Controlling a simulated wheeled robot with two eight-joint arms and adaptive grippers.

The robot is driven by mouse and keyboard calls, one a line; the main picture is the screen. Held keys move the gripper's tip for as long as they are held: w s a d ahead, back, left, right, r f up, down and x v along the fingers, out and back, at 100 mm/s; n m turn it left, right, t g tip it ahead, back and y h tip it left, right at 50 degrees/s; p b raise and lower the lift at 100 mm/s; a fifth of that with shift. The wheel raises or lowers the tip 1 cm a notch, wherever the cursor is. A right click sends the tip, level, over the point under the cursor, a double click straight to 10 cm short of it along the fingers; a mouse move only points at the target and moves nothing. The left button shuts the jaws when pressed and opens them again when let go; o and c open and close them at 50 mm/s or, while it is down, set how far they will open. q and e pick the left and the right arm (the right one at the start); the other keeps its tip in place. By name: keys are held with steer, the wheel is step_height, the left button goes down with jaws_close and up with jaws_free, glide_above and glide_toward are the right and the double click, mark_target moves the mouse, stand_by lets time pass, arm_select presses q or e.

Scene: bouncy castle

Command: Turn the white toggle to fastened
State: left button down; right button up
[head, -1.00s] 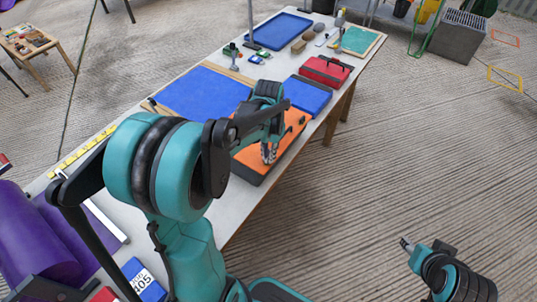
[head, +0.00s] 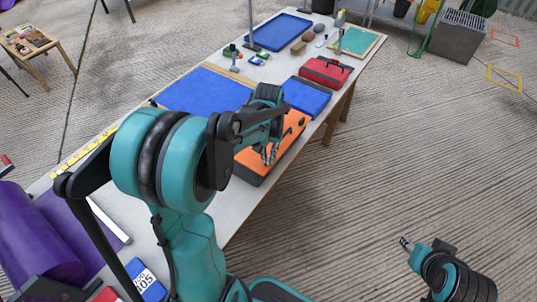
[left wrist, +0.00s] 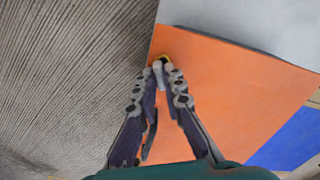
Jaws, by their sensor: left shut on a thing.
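The orange-topped block (head: 291,131) lies on the table, and its orange face (left wrist: 235,95) fills much of the left wrist view. In the head view my left gripper (head: 270,156) is over the near part of the orange top and hides the toggle. My right gripper (head: 405,243) hangs over the floor, away from the table; its jaws are too small to read.
A blue block (head: 306,95) and a red case (head: 326,71) stand beyond the orange block. A blue mat (head: 203,90) lies left of it. A blue tray (head: 279,31) is at the far end.

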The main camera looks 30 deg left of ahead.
arm_select(q)
steer(key=n+p, duration=0.1)
steer(key=n, duration=1.1)
steer(key=shift+n+p, duration=0.3)
steer(key=shift+p, duration=0.1)
stand_by(0.3)
steer(key=c, duration=1.6)
jaws_free()
step_height(320, 180, up, 12)
steer(key=shift+r, duration=0.1)
